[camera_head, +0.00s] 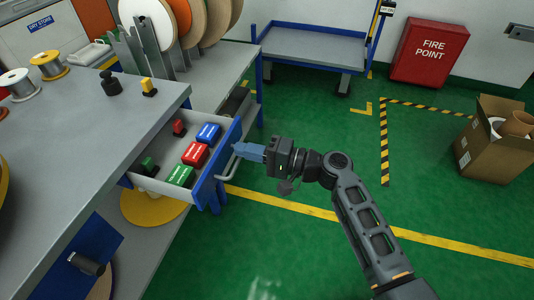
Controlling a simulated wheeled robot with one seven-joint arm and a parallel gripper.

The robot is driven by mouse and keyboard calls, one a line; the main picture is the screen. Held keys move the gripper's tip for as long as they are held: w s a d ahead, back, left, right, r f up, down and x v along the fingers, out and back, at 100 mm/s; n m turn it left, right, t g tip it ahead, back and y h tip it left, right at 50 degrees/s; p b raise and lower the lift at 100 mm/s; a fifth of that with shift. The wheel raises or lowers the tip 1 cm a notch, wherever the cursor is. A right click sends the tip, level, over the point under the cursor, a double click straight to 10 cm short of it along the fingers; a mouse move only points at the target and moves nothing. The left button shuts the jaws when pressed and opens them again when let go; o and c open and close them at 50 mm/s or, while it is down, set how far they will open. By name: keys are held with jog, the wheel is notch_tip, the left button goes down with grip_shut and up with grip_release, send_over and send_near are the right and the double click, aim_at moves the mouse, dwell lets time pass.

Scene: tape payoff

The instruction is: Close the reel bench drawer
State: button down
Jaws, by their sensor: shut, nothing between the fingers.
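The reel bench drawer (208,177) is pulled out from under the grey bench top (95,135). It has a blue front and a pale handle (229,168). Inside lie red (195,154), blue (208,132) and green (180,176) boxes, with smaller red and green items. My gripper (236,148) is shut and empty, its blue fingers pointing left at the outer side of the drawer front, close to the handle. I cannot tell whether the fingertips touch it.
Spools and small black and yellow items stand on the bench top. A blue-framed cart (310,45), a red fire point box (429,50) and a cardboard box (487,145) stand farther off. The green floor (290,235) right of the drawer is mostly clear.

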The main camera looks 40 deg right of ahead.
jog(key=shift+x, duration=1.1)
jog(key=b, duration=0.5)
send_over(186, 137)
jog(key=s+a, duration=0.1)
jog(key=s, duration=0.5)
jog(key=shift+w, duration=0.25)
